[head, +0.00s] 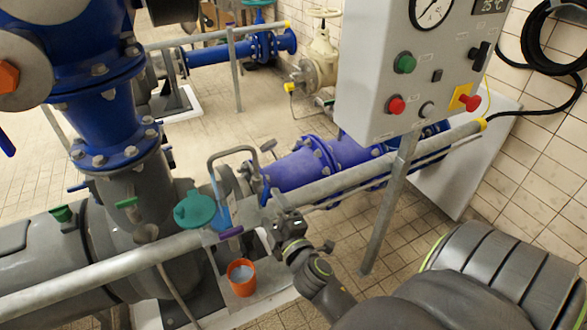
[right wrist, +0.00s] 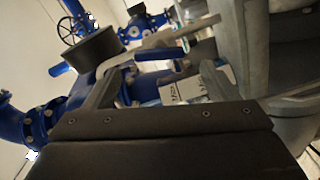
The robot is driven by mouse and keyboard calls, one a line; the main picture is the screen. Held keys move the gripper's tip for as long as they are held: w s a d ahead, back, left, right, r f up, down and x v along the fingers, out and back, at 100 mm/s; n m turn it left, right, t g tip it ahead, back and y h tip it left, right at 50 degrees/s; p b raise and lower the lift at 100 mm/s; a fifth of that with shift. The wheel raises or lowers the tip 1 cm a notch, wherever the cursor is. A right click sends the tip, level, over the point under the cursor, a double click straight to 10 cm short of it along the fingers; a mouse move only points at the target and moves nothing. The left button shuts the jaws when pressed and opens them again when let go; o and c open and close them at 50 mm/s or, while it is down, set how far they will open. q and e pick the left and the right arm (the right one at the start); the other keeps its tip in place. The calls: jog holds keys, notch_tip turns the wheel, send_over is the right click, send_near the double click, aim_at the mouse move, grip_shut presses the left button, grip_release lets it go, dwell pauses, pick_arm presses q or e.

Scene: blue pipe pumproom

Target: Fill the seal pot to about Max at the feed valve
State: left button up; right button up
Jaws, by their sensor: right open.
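My right gripper (head: 284,222) is open by the grey rail in the middle of the head view. In the right wrist view its two fingers (right wrist: 158,78) stand apart, with a dark blue lever (right wrist: 160,54) showing between and beyond them. A small purple handle (head: 232,232), perhaps the feed valve's, lies left of the gripper, apart from it. A clear vessel with blue in it (head: 223,212), perhaps the seal pot, stands behind the rail. A white label (right wrist: 187,90) shows in the right wrist view; its print is too small to read. My left gripper is not in view.
An orange cup (head: 241,277) with pale contents stands below the rail. A teal round cap (head: 194,210) is left of the vessel. The grey rail (head: 345,183) crosses the scene. A control box (head: 405,80) stands at the upper right. Tiled floor (head: 235,130) lies open behind.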

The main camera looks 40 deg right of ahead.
jog(key=b+v, duration=0.1)
jog(key=v, duration=1)
jog(key=shift+s, duration=0.3)
jog(key=shift+a, duration=0.15)
dwell(6.5)
